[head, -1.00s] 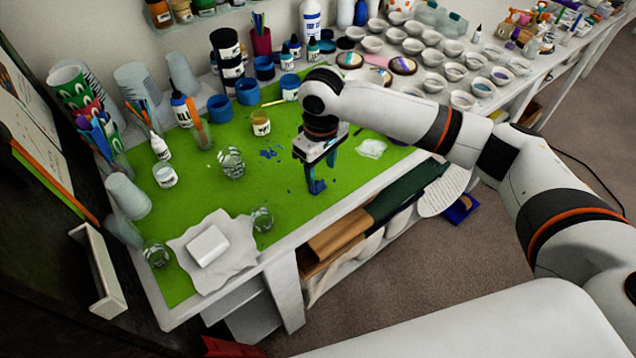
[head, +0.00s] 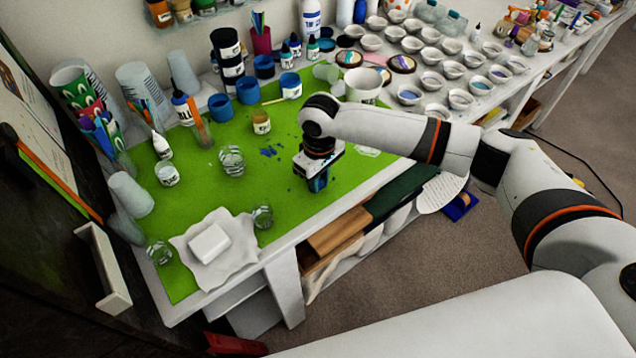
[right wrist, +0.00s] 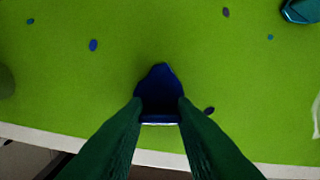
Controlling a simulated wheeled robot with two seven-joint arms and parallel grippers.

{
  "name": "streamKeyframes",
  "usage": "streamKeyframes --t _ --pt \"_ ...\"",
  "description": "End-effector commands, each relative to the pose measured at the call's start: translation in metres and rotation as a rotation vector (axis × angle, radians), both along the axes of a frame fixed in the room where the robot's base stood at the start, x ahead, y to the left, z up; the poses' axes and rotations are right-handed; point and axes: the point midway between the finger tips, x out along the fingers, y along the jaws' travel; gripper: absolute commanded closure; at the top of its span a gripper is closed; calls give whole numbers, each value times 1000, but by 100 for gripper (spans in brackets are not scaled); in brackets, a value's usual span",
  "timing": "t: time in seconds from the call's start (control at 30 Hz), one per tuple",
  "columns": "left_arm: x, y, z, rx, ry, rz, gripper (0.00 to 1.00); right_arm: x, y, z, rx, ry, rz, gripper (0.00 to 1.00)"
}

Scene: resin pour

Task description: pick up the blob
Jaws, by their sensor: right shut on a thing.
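The blob (right wrist: 159,82) is dark blue and shows in the right wrist view between the tips of my right gripper's green fingers. My right gripper (right wrist: 159,110) is shut on it, with a finger at each side. In the head view my right gripper (head: 318,184) points down over the green mat, near the table's front edge. There the blob is mostly hidden by the gripper. I cannot tell whether it touches the mat. My left gripper is not in view.
Blue specks (head: 270,151) lie on the green mat (head: 200,285) left of the gripper. Clear cups (head: 231,160) stand further left. A white block (head: 208,243) lies on a crumpled sheet at the front left. Blue cups and bottles line the back. Many small bowls fill the right.

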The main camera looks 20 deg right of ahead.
Motion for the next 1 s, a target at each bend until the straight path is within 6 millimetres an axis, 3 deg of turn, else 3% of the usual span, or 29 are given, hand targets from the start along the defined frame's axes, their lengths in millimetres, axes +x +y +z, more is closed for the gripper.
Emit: streamKeyframes --t 0.37,0.7,1.0 --pt "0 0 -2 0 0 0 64 1 0 8 0 -2 0 100" --pt "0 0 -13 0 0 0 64 1 0 72 1 -4 0 100" --pt "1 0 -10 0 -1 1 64 2 1 106 1 -2 0 100"
